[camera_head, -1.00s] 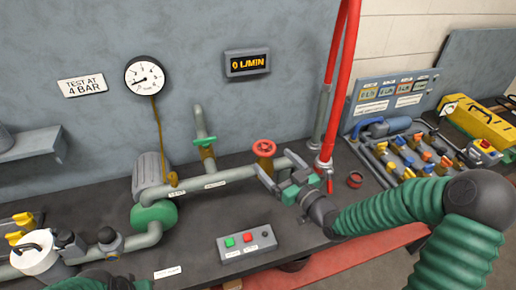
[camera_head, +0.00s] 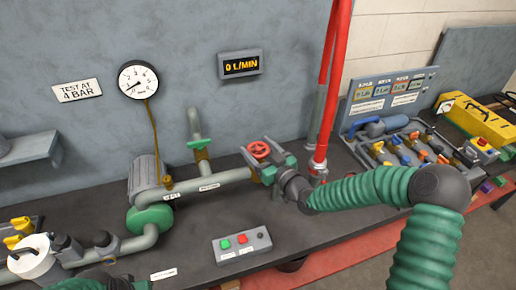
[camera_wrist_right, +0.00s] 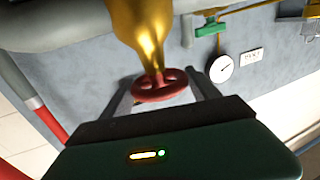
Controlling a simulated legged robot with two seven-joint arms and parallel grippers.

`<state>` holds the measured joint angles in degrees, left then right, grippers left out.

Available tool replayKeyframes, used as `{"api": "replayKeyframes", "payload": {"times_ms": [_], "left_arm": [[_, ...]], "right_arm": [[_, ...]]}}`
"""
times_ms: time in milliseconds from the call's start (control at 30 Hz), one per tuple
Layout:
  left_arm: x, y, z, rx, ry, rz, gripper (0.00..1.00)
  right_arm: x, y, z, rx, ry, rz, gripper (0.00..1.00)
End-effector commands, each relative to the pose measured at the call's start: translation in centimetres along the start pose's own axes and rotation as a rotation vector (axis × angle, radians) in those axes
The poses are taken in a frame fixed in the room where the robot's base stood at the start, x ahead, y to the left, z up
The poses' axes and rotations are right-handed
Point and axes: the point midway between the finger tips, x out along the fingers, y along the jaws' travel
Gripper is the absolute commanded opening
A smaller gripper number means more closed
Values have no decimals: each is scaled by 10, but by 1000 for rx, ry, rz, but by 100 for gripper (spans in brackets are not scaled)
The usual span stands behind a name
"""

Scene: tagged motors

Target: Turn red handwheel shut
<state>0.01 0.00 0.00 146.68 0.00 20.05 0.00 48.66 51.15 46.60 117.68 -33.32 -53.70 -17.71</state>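The red handwheel (camera_head: 259,149) sits on the pipe near the bench's right rear. In the right wrist view the handwheel (camera_wrist_right: 158,86) is on a brass-coloured valve body (camera_wrist_right: 142,35). My right gripper (camera_head: 256,147) is at the wheel with one finger on each side of it. The wrist view shows my right gripper (camera_wrist_right: 162,92) open, its fingers straddling the rim; whether either touches it is unclear. Green and dark parts of my left arm show at the bottom left edge; its fingers are not visible.
A red riser pipe (camera_head: 328,90) stands close right of the wheel. A gauge (camera_head: 138,79) and a display (camera_head: 240,64) reading 0 L/MIN are on the wall. A button box (camera_head: 242,244) sits in front. A second, green-handled valve (camera_head: 199,143) is to the left.

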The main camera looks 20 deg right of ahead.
Motion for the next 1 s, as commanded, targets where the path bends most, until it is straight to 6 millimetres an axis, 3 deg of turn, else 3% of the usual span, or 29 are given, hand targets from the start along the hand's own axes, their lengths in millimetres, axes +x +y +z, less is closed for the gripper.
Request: {"api": "replayKeyframes", "payload": {"times_ms": [33, 200, 567, 1000], "left_arm": [[0, 0, 0, 0, 0, 0, 36], [0, 0, 0, 0, 0, 0, 36], [6, 0, 1, 0, 0, 0, 36], [27, 0, 6, 0, 0, 0, 36]], "right_arm": [[-1, 1, 2, 1, -5, 3, 49], [-1, 2, 3, 1, -7, 7, 29], [-1, 0, 4, -3, -8, 62, 29], [0, -4, 6, -6, -6, 394, 29]]}}
